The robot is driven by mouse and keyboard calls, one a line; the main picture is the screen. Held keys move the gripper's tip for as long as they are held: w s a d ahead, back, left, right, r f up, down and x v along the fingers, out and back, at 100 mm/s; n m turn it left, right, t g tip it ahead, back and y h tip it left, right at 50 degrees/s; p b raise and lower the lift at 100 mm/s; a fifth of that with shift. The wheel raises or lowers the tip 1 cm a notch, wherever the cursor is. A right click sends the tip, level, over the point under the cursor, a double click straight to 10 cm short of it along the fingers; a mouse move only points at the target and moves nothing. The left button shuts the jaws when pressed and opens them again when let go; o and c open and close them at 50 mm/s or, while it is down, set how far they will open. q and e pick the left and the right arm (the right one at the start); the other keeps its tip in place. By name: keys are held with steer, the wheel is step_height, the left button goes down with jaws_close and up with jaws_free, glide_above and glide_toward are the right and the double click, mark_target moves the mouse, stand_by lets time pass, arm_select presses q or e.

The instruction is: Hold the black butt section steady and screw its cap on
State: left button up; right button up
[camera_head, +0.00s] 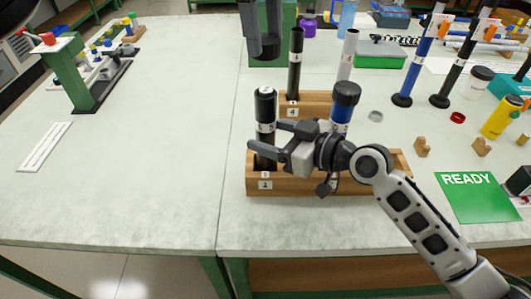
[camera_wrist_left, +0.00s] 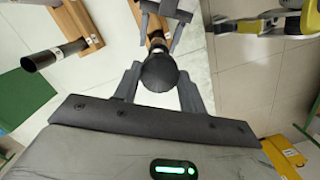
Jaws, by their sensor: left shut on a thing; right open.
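The black butt section (camera_head: 265,105) stands upright in the front wooden rack (camera_head: 290,184), at its left end, with a white mark on its side. My right gripper (camera_head: 262,138) is open, its two fingers at the tube's side above the rack; whether they touch it is unclear. My left gripper (camera_head: 262,45) is higher and farther back. In the left wrist view, its fingers are shut on a round black cap (camera_wrist_left: 158,73), seen end-on.
A blue tube with a black top (camera_head: 345,95) stands right of the butt section. A dark tube (camera_head: 295,60) and a pale tube (camera_head: 348,55) stand in the rear rack. A green READY card (camera_head: 478,197) lies right.

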steer(key=shift+x, duration=0.8)
steer(key=shift+s, duration=0.1)
steer(key=shift+c, duration=0.3)
jaws_close()
arm_select(q)
glide_above(266, 90)
steer(key=shift+w+a+f, duration=0.1)
steer(key=shift+f, duration=2.4)
steer(key=shift+f, duration=0.9)
steer(key=shift+f, duration=0.55)
